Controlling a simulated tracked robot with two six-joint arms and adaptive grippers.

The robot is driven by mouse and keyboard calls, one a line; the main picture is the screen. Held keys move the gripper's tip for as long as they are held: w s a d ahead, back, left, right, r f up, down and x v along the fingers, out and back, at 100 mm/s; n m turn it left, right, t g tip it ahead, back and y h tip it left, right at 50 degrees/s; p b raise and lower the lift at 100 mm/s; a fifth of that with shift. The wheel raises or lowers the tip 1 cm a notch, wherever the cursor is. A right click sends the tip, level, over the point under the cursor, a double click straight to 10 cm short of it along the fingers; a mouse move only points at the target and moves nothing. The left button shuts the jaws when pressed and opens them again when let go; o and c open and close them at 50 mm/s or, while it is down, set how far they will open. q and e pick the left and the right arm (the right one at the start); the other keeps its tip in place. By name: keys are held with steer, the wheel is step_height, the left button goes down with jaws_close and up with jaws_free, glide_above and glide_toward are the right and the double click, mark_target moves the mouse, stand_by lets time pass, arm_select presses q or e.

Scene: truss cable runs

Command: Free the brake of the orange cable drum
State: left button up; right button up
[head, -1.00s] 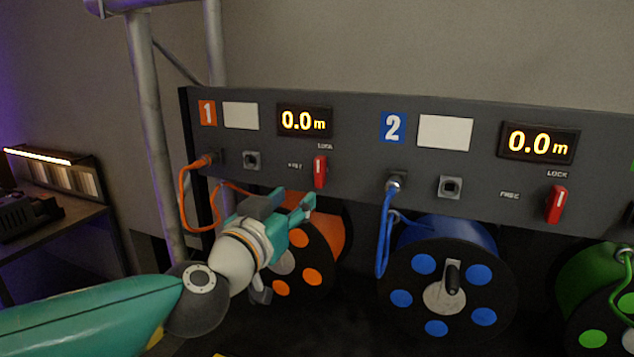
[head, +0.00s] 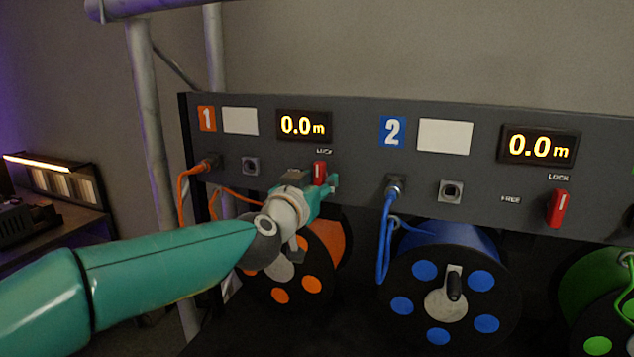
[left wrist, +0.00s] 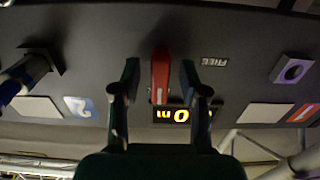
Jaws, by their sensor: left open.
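The orange cable drum (head: 334,240) sits under panel section 1, partly hidden behind my left arm and gripper. Its red brake lever (head: 319,169) stands upright below the LOCK label (head: 324,151). My left gripper (head: 326,187) is open at the lever, its fingers hiding the lever's lower part in the head view. In the left wrist view, which is upside down, the red lever (left wrist: 160,72) stands between the two open fingers (left wrist: 159,85), with a gap on each side. The FREE label (left wrist: 214,62) shows beside it there. My right gripper is not in view.
A blue drum (head: 440,288) and its red lever (head: 558,208) are to the right, with a green drum (head: 590,290) beyond. An orange cable (head: 185,190) and a blue cable (head: 384,235) hang from the panel (head: 360,165). A truss post (head: 150,130) stands left.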

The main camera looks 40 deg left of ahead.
arm_select(q)
jaws_close()
steer(key=shift+n, duration=0.3)
steer(key=n+b, duration=0.1)
steer(key=n, duration=0.3)
steer(key=shift+f, duration=0.1)
steer(key=n, duration=0.4)
steer(key=shift+n+b, duration=0.4)
steer(key=n+b, duration=0.1)
steer(key=n, duration=0.3)
steer(key=shift+f+n, duration=0.1)
steer(key=shift+n, duration=0.2)
steer(key=shift+n+b, duration=0.5)
steer(key=shift+n, duration=1.4)
steer(key=shift+f, duration=0.1)
steer(key=shift+c, duration=0.4)
jaws_free()
steer(key=shift+o, duration=0.4)
